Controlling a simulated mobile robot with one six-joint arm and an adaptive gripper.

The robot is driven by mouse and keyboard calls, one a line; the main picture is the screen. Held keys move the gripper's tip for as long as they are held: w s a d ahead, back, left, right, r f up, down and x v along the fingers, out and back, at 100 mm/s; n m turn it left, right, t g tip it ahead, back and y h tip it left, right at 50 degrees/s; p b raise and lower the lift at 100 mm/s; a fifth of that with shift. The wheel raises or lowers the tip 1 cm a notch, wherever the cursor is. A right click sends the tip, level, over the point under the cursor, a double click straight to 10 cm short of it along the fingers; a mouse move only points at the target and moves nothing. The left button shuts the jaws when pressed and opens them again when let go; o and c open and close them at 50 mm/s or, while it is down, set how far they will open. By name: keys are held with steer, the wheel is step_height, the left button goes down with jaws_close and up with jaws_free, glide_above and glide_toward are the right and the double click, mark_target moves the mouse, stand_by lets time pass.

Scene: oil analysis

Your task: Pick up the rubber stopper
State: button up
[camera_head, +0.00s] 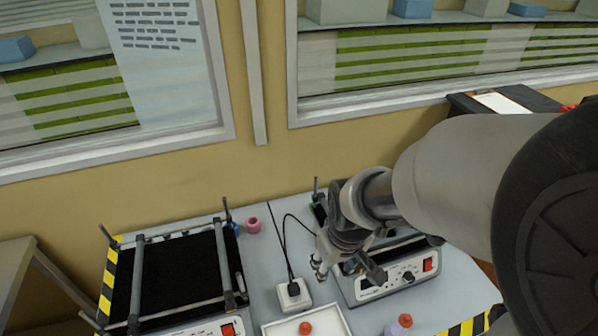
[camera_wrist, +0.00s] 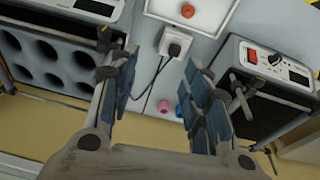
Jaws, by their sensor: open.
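A small orange-red rounded piece (camera_head: 305,328), which looks like the rubber stopper, sits in a shallow white tray (camera_head: 340,316) at the bottom edge of the head view. It also shows at the top of the wrist view (camera_wrist: 188,11). My gripper (camera_head: 342,268) is above the bench between the two heating devices, farther back than the tray. In the wrist view its two fingers (camera_wrist: 160,88) are wide apart with nothing between them in grasp. The socket box and small coloured pieces show past the gap.
A black-topped device (camera_head: 180,275) stands left and another device (camera_head: 400,277) stands right, partly under my arm. A white socket box (camera_head: 293,295) with a plug and cable lies between them. A pink piece (camera_head: 253,224) stands near the wall; a blue one (camera_wrist: 179,110) shows beside it.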

steer(key=w+a+f+n+g+p, duration=0.1)
steer(key=a+f+n+p, duration=0.15)
steer(key=f+p, duration=0.35)
steer(key=n+g+b, duration=0.1)
steer(key=b, duration=0.3)
glide_above(305, 326)
steer(key=f, duration=2)
steer(key=shift+d, duration=0.3)
steer(key=f+b, duration=0.1)
steer(key=f, duration=0.1)
steer(key=f+b, duration=0.4)
steer(key=shift+a+f, duration=0.3)
steer(key=shift+f, duration=0.1)
steer(key=shift+r, duration=0.1)
steer(key=c, duration=0.6)
